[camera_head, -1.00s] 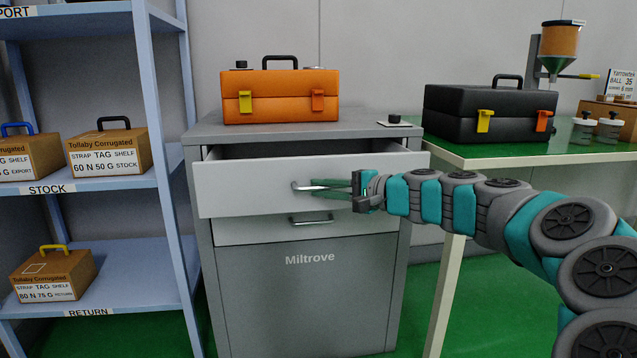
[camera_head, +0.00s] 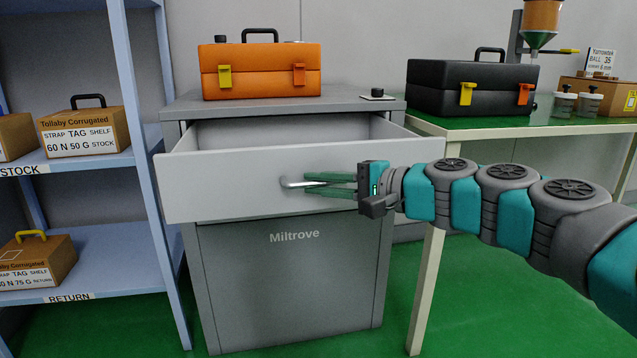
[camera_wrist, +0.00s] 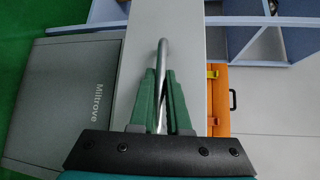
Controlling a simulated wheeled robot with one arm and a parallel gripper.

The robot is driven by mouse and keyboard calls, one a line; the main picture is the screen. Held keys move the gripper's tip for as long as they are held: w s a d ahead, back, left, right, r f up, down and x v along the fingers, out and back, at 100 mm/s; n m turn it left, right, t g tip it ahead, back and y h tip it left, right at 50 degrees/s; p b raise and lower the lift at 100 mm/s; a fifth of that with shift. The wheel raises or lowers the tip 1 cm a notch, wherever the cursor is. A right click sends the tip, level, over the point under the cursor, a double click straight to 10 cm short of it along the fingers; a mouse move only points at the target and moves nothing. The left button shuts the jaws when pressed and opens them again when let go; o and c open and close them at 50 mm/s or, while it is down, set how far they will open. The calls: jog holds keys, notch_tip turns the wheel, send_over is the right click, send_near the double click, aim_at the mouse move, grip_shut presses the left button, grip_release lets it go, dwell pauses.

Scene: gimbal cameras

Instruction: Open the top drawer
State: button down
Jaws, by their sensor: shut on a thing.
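The top drawer (camera_head: 250,180) of the grey cabinet (camera_head: 290,285) stands well open, and its empty-looking inside shows behind the light grey front. Its metal bar handle (camera_head: 291,183) is at the middle of the front. My gripper (camera_head: 318,184) reaches in from the right, its green fingers shut on the handle. In the wrist view the handle (camera_wrist: 162,62) runs between the two green fingers (camera_wrist: 162,95). The second drawer is hidden behind the top drawer's front.
An orange toolbox (camera_head: 262,72) sits on the cabinet top. A black toolbox (camera_head: 472,88) stands on the green-topped table (camera_head: 560,124) at right. A blue shelf (camera_head: 88,252) with boxes stands close at left. Green floor lies in front.

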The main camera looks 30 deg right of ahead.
jog(key=shift+f, duration=0.1)
jog(key=c, duration=0.9)
grip_release()
jog(key=shift+s+d, duration=0.1)
jog(key=v, duration=0.7)
jog(key=shift+s+d, duration=0.15)
jog(key=shift+s, duration=0.1)
